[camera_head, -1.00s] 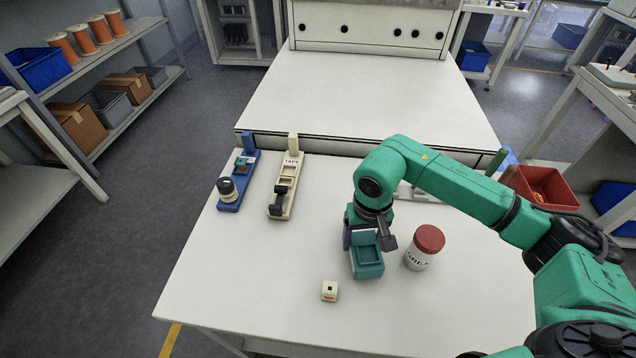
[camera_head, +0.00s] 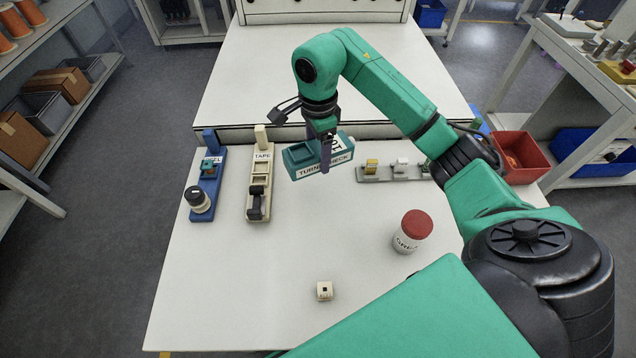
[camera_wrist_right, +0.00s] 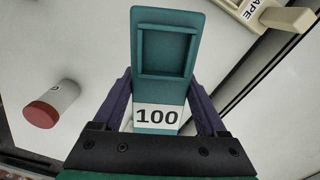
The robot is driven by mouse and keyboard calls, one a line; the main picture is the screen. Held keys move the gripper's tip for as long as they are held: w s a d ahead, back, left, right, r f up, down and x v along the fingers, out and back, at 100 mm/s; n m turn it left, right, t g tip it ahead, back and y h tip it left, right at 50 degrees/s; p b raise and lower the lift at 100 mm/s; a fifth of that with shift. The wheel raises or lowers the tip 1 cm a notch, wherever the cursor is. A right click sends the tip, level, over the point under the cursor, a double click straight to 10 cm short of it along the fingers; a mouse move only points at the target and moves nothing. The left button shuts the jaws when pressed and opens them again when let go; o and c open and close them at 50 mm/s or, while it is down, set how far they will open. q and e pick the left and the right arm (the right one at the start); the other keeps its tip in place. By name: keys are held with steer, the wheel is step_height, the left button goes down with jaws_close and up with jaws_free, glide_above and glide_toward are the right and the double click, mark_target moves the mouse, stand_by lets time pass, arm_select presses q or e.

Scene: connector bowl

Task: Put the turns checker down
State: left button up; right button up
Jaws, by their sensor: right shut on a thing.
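The turns checker (camera_head: 306,164) is a teal block with an open square recess and a white label reading "TURNS CHECK". My right gripper (camera_head: 326,148) is shut on it and appears to hold it above the back part of the white table. In the right wrist view the turns checker (camera_wrist_right: 165,60) sits between the two fingers of my right gripper (camera_wrist_right: 160,105). A white label reading "100" shows on its near end. My left gripper is not in view.
The tape holder (camera_head: 258,190) and a blue fixture (camera_head: 205,185) stand at the back left. A grey rack (camera_head: 392,171) is right of the checker. A red-lidded jar (camera_head: 412,231) and a small cream block (camera_head: 324,291) stand on the table (camera_head: 230,285). Its left front is clear.

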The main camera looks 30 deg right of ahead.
mark_target(318, 189)
step_height(318, 189, down, 11)
steer(key=shift+s+r+p, duration=0.1)
steer(key=shift+r+p, duration=0.1)
steer(key=shift+p, duration=0.75)
steer(key=shift+f, duration=0.15)
steer(key=o, duration=1.6)
steer(key=shift+c, duration=0.2)
step_height(318, 189, up, 12)
steer(key=b, duration=0.3)
steer(key=shift+f, duration=0.1)
steer(key=shift+r, duration=0.25)
